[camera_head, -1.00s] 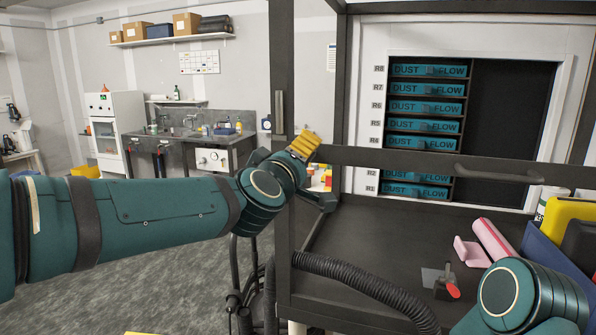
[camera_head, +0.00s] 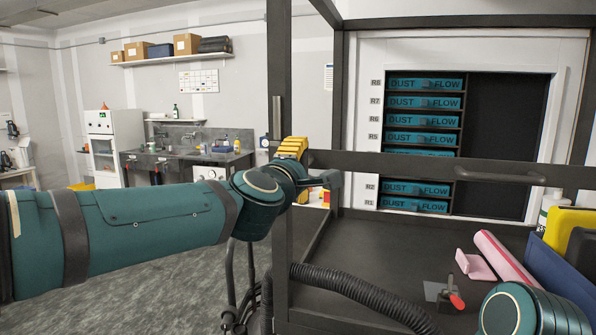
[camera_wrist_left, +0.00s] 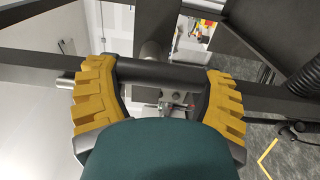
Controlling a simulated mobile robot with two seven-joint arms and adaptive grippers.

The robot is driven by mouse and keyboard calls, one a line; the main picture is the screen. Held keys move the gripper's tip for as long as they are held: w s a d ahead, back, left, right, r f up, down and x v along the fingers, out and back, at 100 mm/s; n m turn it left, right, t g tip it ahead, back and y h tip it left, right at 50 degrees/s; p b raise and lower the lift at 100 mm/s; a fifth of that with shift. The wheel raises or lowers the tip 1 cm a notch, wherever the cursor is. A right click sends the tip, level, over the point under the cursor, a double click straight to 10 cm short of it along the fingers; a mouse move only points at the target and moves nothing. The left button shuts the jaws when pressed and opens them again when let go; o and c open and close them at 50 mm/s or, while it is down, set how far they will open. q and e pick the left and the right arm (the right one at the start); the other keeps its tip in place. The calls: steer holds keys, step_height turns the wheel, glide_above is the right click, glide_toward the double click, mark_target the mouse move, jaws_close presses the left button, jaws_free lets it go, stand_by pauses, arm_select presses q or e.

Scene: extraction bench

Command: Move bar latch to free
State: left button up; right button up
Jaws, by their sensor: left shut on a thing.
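My left gripper (camera_head: 305,162) is at the left end of the dark front bar (camera_head: 400,167), beside the upright post (camera_head: 279,75). In the left wrist view its yellow-padded fingers (camera_wrist_left: 163,78) stand apart, one on each side of a dark cylindrical piece (camera_wrist_left: 165,71). This piece appears to be the bar latch, and the gripper is shut on it. The exact contact is hidden. Small metal fittings (camera_wrist_left: 172,98) show just beyond it. In the head view the gripper and wrist cover the latch. My right gripper is out of view; only part of that arm shows at lower right.
Behind the bar is a rack of blue "DUST FLOW" trays (camera_head: 423,103). On the dark bench surface (camera_head: 370,240) lie a pink roll (camera_head: 503,258) and a red-handled clamp (camera_head: 452,297). A blue bin (camera_head: 560,275) stands at right. A ribbed hose (camera_head: 350,288) crosses the front.

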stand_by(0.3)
arm_select(q)
steer(key=o, duration=1.1)
steer(key=v, duration=1.2)
